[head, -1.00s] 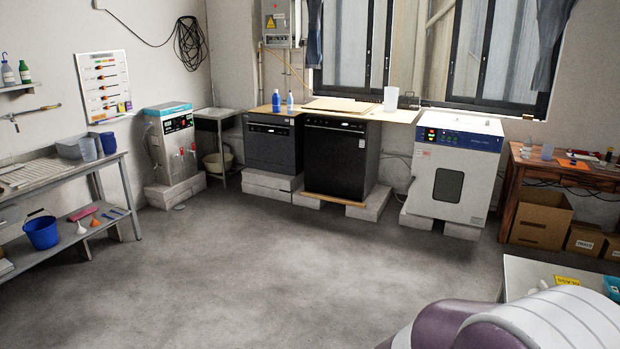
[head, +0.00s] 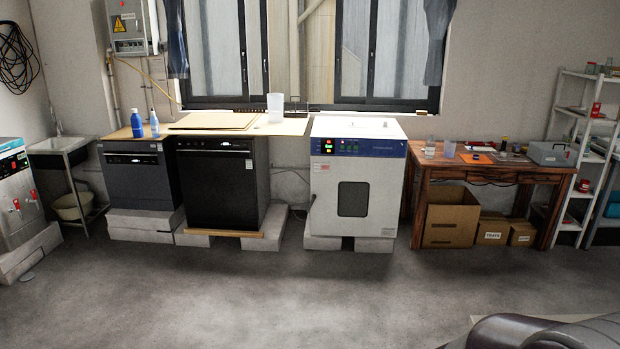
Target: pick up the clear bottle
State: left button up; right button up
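A small clear container (head: 430,148), which looks like the clear bottle, stands upright at the left end of the brown wooden table (head: 470,171). It is far off and small, so I cannot be sure of its shape. A clear cup (head: 449,149) stands just right of it. Neither gripper shows in the head view. A dark rounded shape at the bottom right may be part of my arm, and no fingers show on it.
The white drying oven (head: 353,183) stands left of the table. A blue bottle (head: 137,123) and a translucent pitcher (head: 275,107) stand on the counter. Cardboard boxes (head: 450,220) sit under the table. A white shelf (head: 580,120) stands at right. The floor ahead is open.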

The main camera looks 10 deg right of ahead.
aim_at(430, 145)
jog(key=i+l+z, duration=0.1)
jog(key=i, duration=0.45)
jog(key=i+z, duration=0.15)
jog(key=i, duration=0.4)
jog(key=i+z, duration=0.1)
jog(key=i, duration=0.5)
jog(key=i+j+z, duration=0.15)
jog(key=i, duration=0.4)
jog(key=i+j+z, duration=0.1)
jog(key=i, duration=0.45)
jog(key=i+j+z, duration=0.1)
jog(key=i, duration=0.45)
jog(key=i+l+z, duration=0.25)
jog(key=i, duration=0.75)
jog(key=i+j+z, duration=0.3)
jog(key=i, duration=0.65)
jog(key=i+u, duration=0.25)
jog(key=i, duration=0.15)
jog(key=i+l+u, duration=0.2)
jog(key=i, duration=0.15)
jog(key=i+l+u, duration=0.25)
jog(key=i, duration=0.15)
jog(key=j, duration=0.1)
